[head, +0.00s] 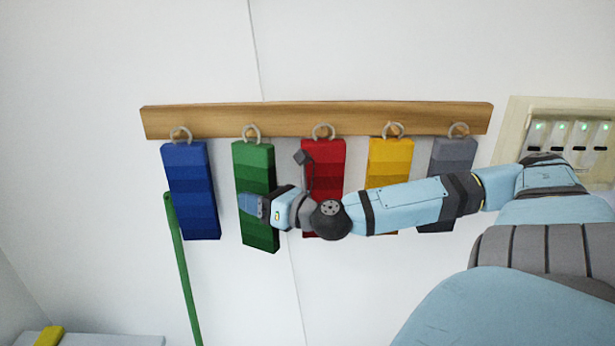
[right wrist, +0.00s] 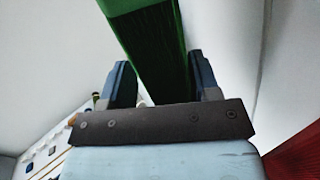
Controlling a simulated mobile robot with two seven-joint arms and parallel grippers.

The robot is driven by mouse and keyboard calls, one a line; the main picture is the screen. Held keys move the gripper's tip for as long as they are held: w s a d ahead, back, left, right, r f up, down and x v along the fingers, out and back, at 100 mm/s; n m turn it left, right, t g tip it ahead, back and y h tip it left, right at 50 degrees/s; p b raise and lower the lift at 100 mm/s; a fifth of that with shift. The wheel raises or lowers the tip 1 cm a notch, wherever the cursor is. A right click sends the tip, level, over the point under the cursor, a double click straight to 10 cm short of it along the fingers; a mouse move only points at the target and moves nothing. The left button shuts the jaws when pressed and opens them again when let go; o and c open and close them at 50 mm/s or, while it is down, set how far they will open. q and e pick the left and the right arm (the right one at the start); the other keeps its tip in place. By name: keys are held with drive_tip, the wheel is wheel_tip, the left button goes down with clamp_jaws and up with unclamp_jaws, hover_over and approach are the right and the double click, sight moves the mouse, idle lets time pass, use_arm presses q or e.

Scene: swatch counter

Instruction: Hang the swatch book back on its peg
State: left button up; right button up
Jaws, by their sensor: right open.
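The green swatch book (head: 254,165) hangs by its ring from the wooden peg rail (head: 285,120), between the blue and red books. Its lower part is partly hidden by my right gripper (head: 256,207). In the right wrist view, the green book (right wrist: 158,45) passes between the two blue fingers of the right gripper (right wrist: 164,82). The fingers are open, with a gap visible on the left side of the book; contact on the right side is unclear. The pegs are mostly hidden behind the rings. My left gripper is not in view.
Blue (head: 191,190), red (head: 323,160), yellow (head: 390,158) and grey (head: 453,153) books hang on the same rail. My right arm crosses in front of the right-hand ones. A green pole (head: 182,265) stands at left. A panel with green lights (head: 570,130) is at right.

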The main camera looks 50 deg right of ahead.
drive_tip(key=s+d, duration=0.1)
drive_tip(key=s, duration=1.1)
drive_tip(key=shift+s+d, duration=0.15)
drive_tip(key=shift+d, duration=0.25)
drive_tip(key=s+a+f+n+g, duration=0.1)
drive_tip(key=s+a+f+n, duration=0.1)
drive_tip(key=f+n, duration=0.8)
drive_tip(key=s+a+f+n+g, duration=0.1)
drive_tip(key=s+f+n, duration=0.1)
drive_tip(key=f+n, duration=0.75)
drive_tip(key=s+a+f+n+g, duration=0.1)
drive_tip(key=a+f+n+g, duration=0.4)
drive_tip(key=a+f+n, duration=1.5)
drive_tip(key=shift+s+a, duration=0.2)
drive_tip(key=shift+a, duration=0.6)
